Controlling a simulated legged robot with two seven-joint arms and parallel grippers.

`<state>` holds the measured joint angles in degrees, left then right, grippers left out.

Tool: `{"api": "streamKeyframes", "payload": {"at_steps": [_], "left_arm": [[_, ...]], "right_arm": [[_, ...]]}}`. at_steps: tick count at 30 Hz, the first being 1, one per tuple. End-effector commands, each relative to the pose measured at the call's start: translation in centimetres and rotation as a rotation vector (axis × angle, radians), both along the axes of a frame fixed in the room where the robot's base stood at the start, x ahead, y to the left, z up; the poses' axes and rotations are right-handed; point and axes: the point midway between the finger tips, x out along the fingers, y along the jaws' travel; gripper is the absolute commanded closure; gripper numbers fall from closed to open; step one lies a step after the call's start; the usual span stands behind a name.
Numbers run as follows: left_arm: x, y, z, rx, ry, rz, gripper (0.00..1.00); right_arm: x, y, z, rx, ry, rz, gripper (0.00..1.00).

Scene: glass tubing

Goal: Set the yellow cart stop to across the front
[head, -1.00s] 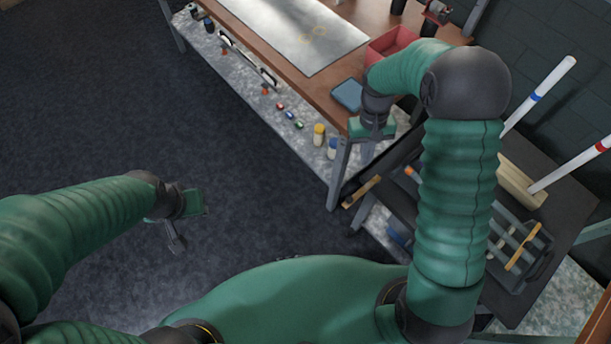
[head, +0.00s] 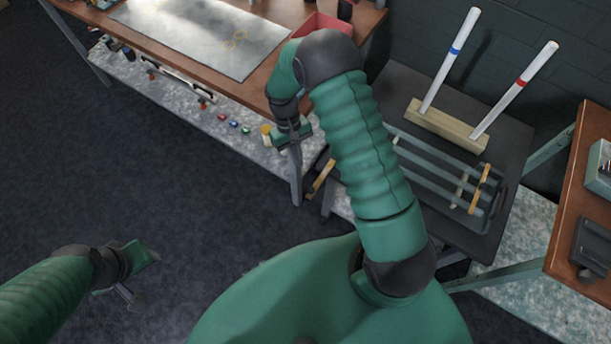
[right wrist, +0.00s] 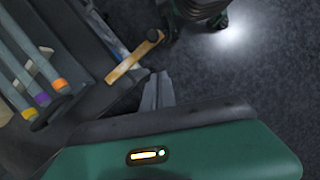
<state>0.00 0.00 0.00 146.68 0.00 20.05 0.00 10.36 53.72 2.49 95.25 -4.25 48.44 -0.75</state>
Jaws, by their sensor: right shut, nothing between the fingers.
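The yellow cart stop (head: 321,180) is a short yellow bar at the left end of the dark cart (head: 508,150). In the right wrist view the stop (right wrist: 130,60) lies aslant at the cart's edge, with a dark round knob at its upper right end. My right gripper (head: 293,150) is shut and empty, above and left of the stop in the head view. In the right wrist view its fingers (right wrist: 157,92) are just below the stop, apparently apart from it. My right arm hides part of the cart. My left gripper (head: 132,292) hangs over the floor, away from everything.
On the cart are a wooden block (head: 445,125) with two upright white rods and a rack (head: 435,165) of glass tubes. A workbench (head: 265,75) with a red bin (head: 322,24) stands beside my right gripper. Another bench (head: 580,190) is at the right. The floor is clear.

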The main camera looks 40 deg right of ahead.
Motion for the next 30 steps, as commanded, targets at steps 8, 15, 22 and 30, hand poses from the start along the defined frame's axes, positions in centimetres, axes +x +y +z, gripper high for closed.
{"api": "streamKeyframes", "payload": {"at_steps": [8,15,22,30], "left_arm": [[0.0,0.0,1.0,0.000,0.000,0.000,0.64],[0.0,0.0,1.4,0.000,0.000,0.000,0.64],[0.0,0.0,1.3,0.000,0.000,0.000,0.64],[0.0,0.0,1.5,0.000,0.000,0.000,0.64]], "right_arm": [[-3.1,0.2,-3.6,0.000,0.002,-0.001,1.00],[-5.0,0.4,-4.2,0.000,-0.001,-0.001,1.00],[-5.0,0.4,-4.3,0.000,-0.001,-0.001,1.00],[-5.3,0.4,-4.2,-0.001,0.000,0.021,1.00]]}}
